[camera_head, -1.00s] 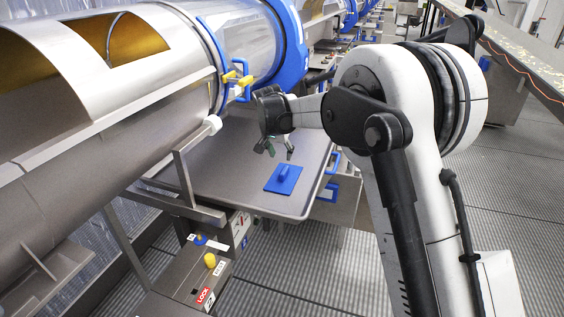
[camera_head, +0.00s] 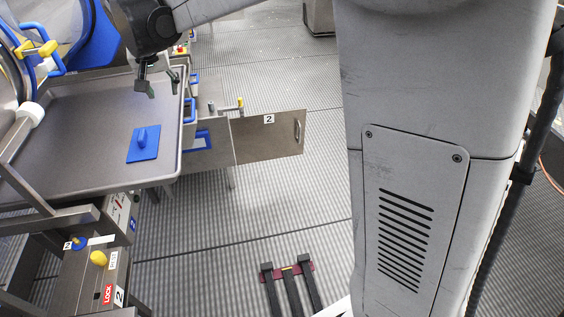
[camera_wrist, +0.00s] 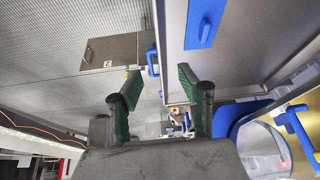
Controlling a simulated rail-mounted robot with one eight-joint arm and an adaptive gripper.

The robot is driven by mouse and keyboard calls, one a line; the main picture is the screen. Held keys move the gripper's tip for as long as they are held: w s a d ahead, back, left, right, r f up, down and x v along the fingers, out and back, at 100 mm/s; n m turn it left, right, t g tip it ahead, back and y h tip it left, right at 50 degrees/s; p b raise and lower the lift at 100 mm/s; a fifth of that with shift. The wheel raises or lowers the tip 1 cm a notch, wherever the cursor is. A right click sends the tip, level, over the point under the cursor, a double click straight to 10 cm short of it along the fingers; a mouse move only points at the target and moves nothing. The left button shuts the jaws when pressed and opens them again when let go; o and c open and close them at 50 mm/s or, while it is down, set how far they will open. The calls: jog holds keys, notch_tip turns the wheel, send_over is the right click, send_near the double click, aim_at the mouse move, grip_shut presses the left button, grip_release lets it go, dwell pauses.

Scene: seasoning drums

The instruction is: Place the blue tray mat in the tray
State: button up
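The blue tray mat (camera_head: 143,145) is a flat blue square with a raised handle. It lies on the grey metal tray (camera_head: 85,125), near the tray's right edge. It also shows at the top of the wrist view (camera_wrist: 204,24). My gripper (camera_head: 161,88) is above the far right part of the tray, beyond the mat and apart from it. In the wrist view its two green-padded fingers (camera_wrist: 160,90) are spread with nothing between them.
A cabinet door marked 2 (camera_head: 268,137) stands open right of the tray. Blue handles (camera_head: 190,110) are along the tray's right side. A control box with a yellow knob (camera_head: 98,258) is at front left. A dark red forked item (camera_head: 288,276) lies on the open floor.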

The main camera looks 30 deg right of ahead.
jog(key=s+d+r+n+t, duration=0.1)
jog(key=s+d+r, duration=0.1)
jog(key=s+d, duration=0.55)
jog(key=s+d+r, duration=0.1)
jog(key=s+d, duration=0.3)
jog(key=s, duration=0.7)
jog(key=s+d+f, duration=0.2)
jog(key=s+f, duration=0.1)
jog(key=s, duration=0.5)
jog(key=s+d+f+t, duration=0.1)
jog(key=s+d+f, duration=0.2)
jog(key=s, duration=0.5)
jog(key=shift+s+f+n, duration=0.15)
jog(key=shift+f+n, duration=0.1)
jog(key=shift+n, duration=0.15)
jog(key=shift+d, duration=0.1)
